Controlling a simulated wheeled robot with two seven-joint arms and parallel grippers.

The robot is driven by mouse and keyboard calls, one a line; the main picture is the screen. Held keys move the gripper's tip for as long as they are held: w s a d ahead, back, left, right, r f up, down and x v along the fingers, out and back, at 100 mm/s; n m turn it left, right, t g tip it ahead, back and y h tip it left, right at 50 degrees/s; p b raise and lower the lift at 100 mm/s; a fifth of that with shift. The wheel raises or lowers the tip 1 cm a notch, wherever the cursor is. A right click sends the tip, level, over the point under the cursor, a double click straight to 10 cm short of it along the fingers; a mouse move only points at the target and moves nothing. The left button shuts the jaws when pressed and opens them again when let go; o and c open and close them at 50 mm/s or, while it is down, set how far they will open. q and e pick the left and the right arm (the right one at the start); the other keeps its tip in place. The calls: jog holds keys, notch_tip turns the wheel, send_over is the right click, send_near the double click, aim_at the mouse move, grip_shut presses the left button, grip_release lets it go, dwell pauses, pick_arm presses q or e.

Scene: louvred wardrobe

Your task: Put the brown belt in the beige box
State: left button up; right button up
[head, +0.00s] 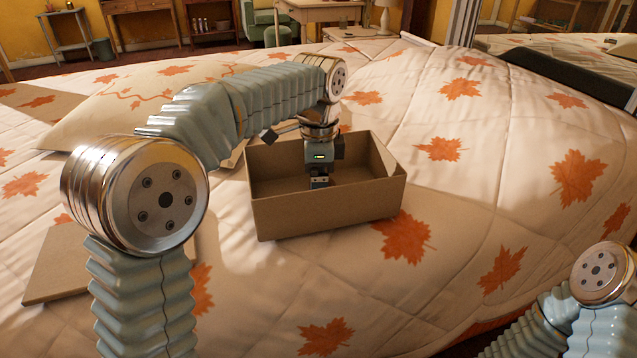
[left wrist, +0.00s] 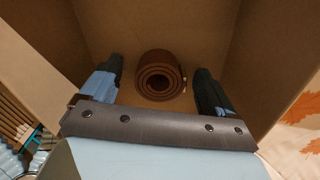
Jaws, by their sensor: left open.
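The open beige box (head: 330,217) sits on the bed in the middle of the head view. My left gripper (head: 319,184) points down into it. In the left wrist view the brown belt (left wrist: 158,76), rolled in a coil, lies on the floor of the box (left wrist: 150,28). The left gripper (left wrist: 160,85) is open, with one finger on each side of the belt and a gap to both. In the head view the box wall and the gripper hide the belt. My right arm shows at the lower right of the head view, but its gripper is out of view.
A flat beige lid or board (head: 75,265) lies on the bed left of the box, partly behind my left arm. A pillow (head: 150,105) lies behind the arm. The quilt (head: 480,170) right of the box is clear. A dark object (head: 570,75) lies at the far right.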

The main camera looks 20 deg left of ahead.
pick_arm(q)
notch_tip(320, 180, up, 12)
jog(key=p, duration=0.3)
jog(key=shift+f, duration=0.15)
